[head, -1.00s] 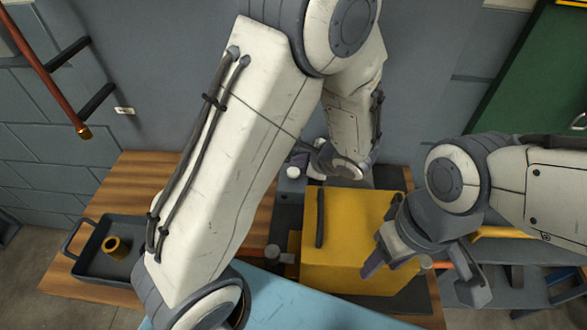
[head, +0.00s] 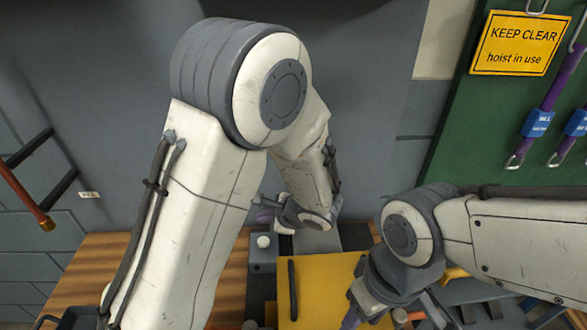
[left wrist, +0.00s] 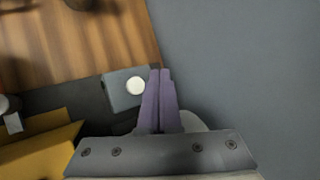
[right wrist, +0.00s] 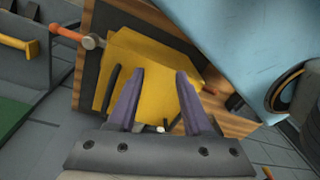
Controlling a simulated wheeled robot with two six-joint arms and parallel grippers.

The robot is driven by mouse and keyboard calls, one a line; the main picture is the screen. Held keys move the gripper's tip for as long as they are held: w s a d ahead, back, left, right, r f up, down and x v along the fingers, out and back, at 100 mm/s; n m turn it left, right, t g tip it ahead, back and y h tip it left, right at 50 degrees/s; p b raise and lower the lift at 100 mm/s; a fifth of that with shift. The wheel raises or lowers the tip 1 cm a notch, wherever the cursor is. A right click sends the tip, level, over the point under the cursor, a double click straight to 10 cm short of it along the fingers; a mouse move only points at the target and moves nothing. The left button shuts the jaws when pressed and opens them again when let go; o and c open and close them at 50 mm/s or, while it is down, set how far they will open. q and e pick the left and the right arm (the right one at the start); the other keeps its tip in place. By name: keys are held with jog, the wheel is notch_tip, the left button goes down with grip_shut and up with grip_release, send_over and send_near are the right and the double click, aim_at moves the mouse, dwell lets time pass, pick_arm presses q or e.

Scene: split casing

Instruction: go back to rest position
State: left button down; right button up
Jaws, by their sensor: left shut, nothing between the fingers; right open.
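My left gripper (head: 265,213) is at the far side of the table, beside a grey block with a white round knob (head: 264,241). In the left wrist view its purple fingers (left wrist: 160,72) are together with nothing between them, and the knob (left wrist: 136,86) shows just left of them. My right gripper (head: 392,316) is over the right part of the yellow casing (head: 325,280), partly cut off by the frame. In the right wrist view its two fingers (right wrist: 159,73) are apart and empty, with the casing (right wrist: 152,62) behind them.
A grey wall stands close behind the table. A green board (head: 450,130) with a yellow sign (head: 515,43) and hanging blue-tagged straps is at the right. A copper-coloured pipe (head: 22,198) is at the left. A light blue surface (right wrist: 250,35) shows in the right wrist view.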

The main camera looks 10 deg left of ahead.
pick_arm(q)
jog(key=s+d+r+n+g+h, duration=0.1)
jog(key=s+d+r+n+h, duration=0.1)
jog(key=s, duration=0.5)
jog(key=s+d+r+n+g+h, duration=0.2)
jog(key=s+d+r+n+h, duration=0.1)
jog(key=s+d, duration=0.3)
jog(key=s+d+r+n+g+h, duration=0.1)
jog(key=s+d+r+n+h, duration=0.2)
jog(key=s, duration=0.7)
jog(key=shift+d+r+g+h, duration=0.25)
jog(key=shift+d+g+h, duration=0.15)
jog(key=shift+d, duration=0.6)
jog(key=shift+s, duration=0.1)
